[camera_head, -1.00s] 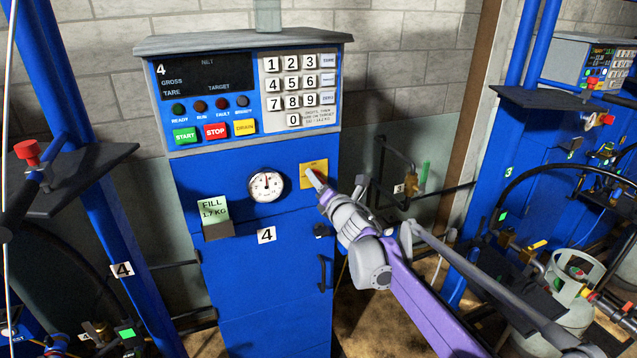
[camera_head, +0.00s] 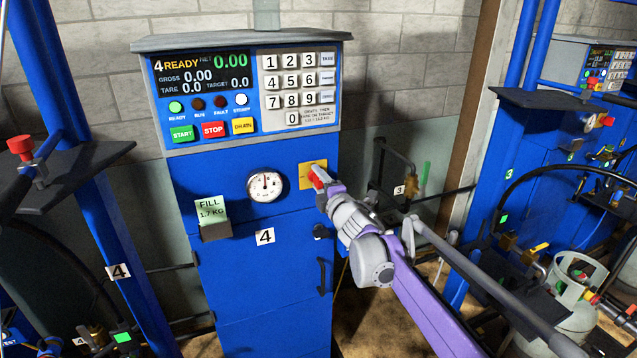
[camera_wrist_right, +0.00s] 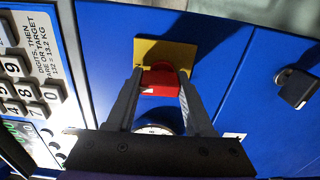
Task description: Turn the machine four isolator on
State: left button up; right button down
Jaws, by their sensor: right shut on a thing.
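The machine four cabinet (camera_head: 256,290) is blue and carries a white "4" label. Its isolator is a red handle (camera_head: 320,174) on a yellow plate (camera_head: 304,178), right of the round gauge. My right gripper (camera_head: 319,182) is at the isolator. In the right wrist view the red handle (camera_wrist_right: 160,80) sits between the two fingers of my right gripper (camera_wrist_right: 160,88), which are shut on it. The machine four display (camera_head: 203,74) is lit and reads READY with zero values. The green ready lamp (camera_head: 176,107) is lit. My left gripper is not in view.
A keypad (camera_head: 297,87) is above the isolator. A gauge (camera_head: 266,186) and a fill card (camera_head: 211,210) are on the cabinet front. A black knob (camera_head: 320,231) sits below the isolator. Machine three (camera_head: 519,140) and a gas cylinder (camera_head: 572,298) stand at right.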

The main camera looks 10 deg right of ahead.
jog(key=shift+m, duration=0.3)
jog(key=shift+c, duration=1.4)
grip_release()
jog(key=s+d+b, duration=0.1)
jog(key=s+d, duration=0.1)
jog(key=s, duration=0.8)
jog(key=shift+s, duration=0.35)
